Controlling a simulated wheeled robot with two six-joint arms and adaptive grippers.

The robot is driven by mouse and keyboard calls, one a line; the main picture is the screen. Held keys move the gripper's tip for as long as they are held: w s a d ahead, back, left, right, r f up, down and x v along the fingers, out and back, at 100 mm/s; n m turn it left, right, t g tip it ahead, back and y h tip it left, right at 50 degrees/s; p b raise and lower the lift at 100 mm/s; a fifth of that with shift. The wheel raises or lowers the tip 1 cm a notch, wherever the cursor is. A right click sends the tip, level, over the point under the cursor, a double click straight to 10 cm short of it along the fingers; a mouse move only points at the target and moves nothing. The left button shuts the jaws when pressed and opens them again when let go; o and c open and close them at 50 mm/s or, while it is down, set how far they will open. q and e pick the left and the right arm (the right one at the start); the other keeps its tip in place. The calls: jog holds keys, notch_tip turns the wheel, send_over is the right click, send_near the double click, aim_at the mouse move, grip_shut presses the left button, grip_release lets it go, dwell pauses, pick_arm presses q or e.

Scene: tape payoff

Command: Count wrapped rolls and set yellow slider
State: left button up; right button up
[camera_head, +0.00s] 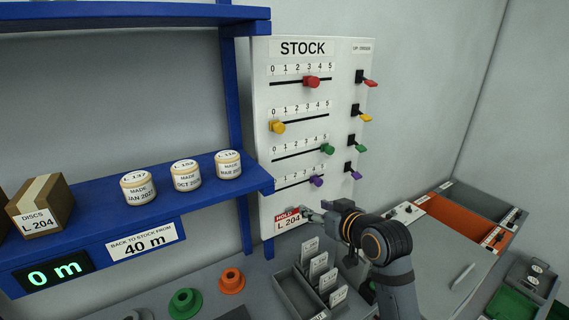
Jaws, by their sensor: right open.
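The yellow slider (277,126) sits at the left end of its slot on the white STOCK board (262,190), at about the 0 mark of a 0–5 scale. Three cream rolls with labels stand upright in a row on the blue shelf: one at left (138,188), one in the middle (186,175), one at right (229,165). Whether they are wrapped is hard to tell. My right gripper (308,214) is open and empty near the board's lower edge, beside the red HOLD card (287,219), well below the yellow slider. My left gripper is not in view.
Red (311,82), green (327,149) and purple (317,182) sliders share the board, with coloured levers at its right. A DISCS box (40,206) stands on the shelf. Below are a card tray (293,291) and green (185,303) and orange (232,281) spools.

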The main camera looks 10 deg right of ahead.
aim_at(281, 128)
notch_tip(281, 128, up, 18)
jog(key=a+n+t+y, duration=0.2)
jog(key=a+t+y, duration=0.1)
jog(key=p+x, duration=0.4)
jog(key=x, duration=0.5)
jog(key=shift+w+r+p, duration=0.15)
jog(key=shift+w+p, duration=0.1)
jog(key=shift+p, duration=0.1)
jog(key=shift+w+a, duration=0.1)
jog(key=shift+w, duration=0.25)
grip_shut()
